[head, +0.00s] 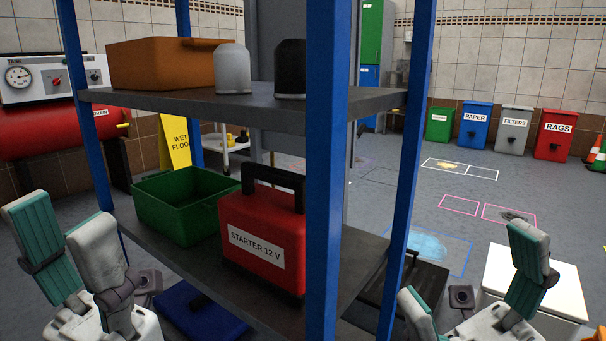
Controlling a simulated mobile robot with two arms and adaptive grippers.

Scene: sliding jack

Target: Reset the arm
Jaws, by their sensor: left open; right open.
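My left gripper (80,255) is at the lower left, in front of the shelf rack. Its fingers are apart and nothing is between them. My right gripper (468,285) is at the lower right, beside the rack's right posts. Its fingers are spread wide and empty, and part of it is cut off by the bottom edge. Neither gripper touches an object that I can see. The red starter box (264,243) with a black handle stands on the middle shelf (362,262) of the rack, between the two grippers.
A green crate (178,212) stands left of the starter box. The upper shelf (345,100) holds an orange bin (160,64) and two bottles. Blue posts (330,170) stand close in front. A white box (535,280) is behind my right gripper. Bins (474,124) line the back wall; open floor lies before them.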

